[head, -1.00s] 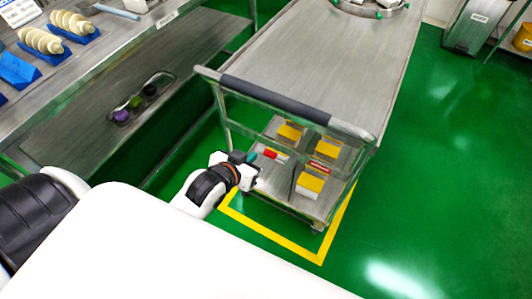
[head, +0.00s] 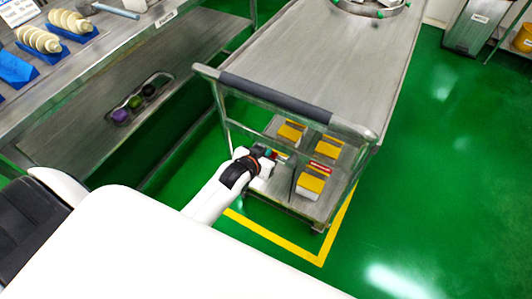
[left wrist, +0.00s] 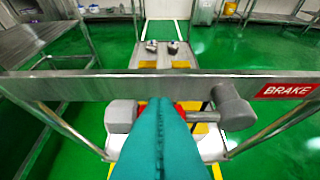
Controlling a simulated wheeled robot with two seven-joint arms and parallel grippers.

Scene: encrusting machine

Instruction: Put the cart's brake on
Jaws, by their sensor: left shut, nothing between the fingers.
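The steel cart (head: 330,50) stands in front of me, its dark-gripped push handle (head: 275,94) at the near end. My left gripper (head: 272,153) is at the cart's near end, below the handle. In the left wrist view its teal fingers (left wrist: 157,105) are shut and empty, in front of a metal crossbar (left wrist: 70,88). A red BRAKE label (left wrist: 287,90) is on the bar's right; it also shows in the head view (head: 321,168). A grey knobbed lever (left wrist: 233,106) is just right of the fingers, with red partly hidden behind them. I cannot tell whether they touch.
Yellow-topped boxes (head: 311,184) sit on the cart's lower shelf. A yellow floor line (head: 285,246) runs around the cart's near end. A steel table (head: 100,80) with a lower shelf stands at the left. Green floor is clear at the right.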

